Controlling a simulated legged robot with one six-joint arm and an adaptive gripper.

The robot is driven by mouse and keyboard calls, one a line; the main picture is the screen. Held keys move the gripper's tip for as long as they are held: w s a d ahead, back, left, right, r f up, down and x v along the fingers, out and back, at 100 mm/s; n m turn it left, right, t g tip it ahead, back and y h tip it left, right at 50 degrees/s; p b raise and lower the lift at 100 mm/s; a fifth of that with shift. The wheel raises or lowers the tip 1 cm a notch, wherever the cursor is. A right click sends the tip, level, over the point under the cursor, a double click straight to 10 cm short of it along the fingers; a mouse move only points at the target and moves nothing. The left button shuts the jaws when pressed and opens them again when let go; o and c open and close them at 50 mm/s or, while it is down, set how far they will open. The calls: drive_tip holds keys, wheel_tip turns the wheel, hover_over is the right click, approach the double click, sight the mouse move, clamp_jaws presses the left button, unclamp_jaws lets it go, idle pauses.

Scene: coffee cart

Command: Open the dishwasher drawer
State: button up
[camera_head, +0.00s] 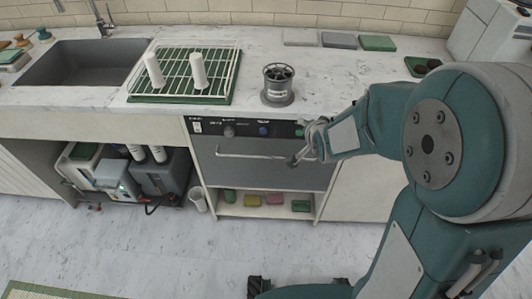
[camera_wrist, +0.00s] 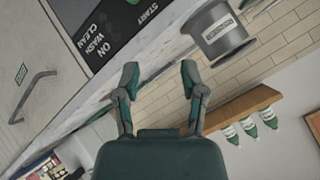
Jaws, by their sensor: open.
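The dishwasher drawer (camera_head: 262,172) has a dark grey front under the counter and looks shut. Its long bar handle (camera_head: 245,155) runs across the front, below a black control strip (camera_head: 215,129). That strip, with ON, WASH, CLEAN and START lettering, also shows in the wrist view (camera_wrist: 108,38). My gripper (camera_head: 300,155) is in front of the drawer near the handle's right end; I cannot tell if it touches. In the wrist view my gripper (camera_wrist: 159,76) is open with nothing between its fingertips. A bent handle (camera_wrist: 35,92) shows on a pale panel at left there.
A metal canister (camera_head: 278,88) stands on the counter above the drawer. A rack (camera_head: 184,77) holds two white cylinders, left of it. An open shelf (camera_head: 260,211) with coloured blocks lies below the drawer. The floor (camera_head: 150,255) in front looks largely clear.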

wheel_tip(320, 180, down, 5)
drive_tip(key=w+a+m+t, duration=0.1)
drive_tip(key=w+a, duration=0.1)
drive_tip(key=w, duration=0.1)
drive_tip(key=m+t+y, duration=0.4)
drive_tip(key=m, duration=0.3)
approach(267, 157)
drive_tip(key=shift+g, duration=0.3)
drive_tip(key=x, duration=1)
drive_tip(key=shift+w+d+f, duration=0.1)
drive_tip(key=shift+w+d, duration=0.1)
drive_tip(key=shift+w, duration=0.1)
drive_tip(key=shift+a, duration=0.1)
clamp_jaws()
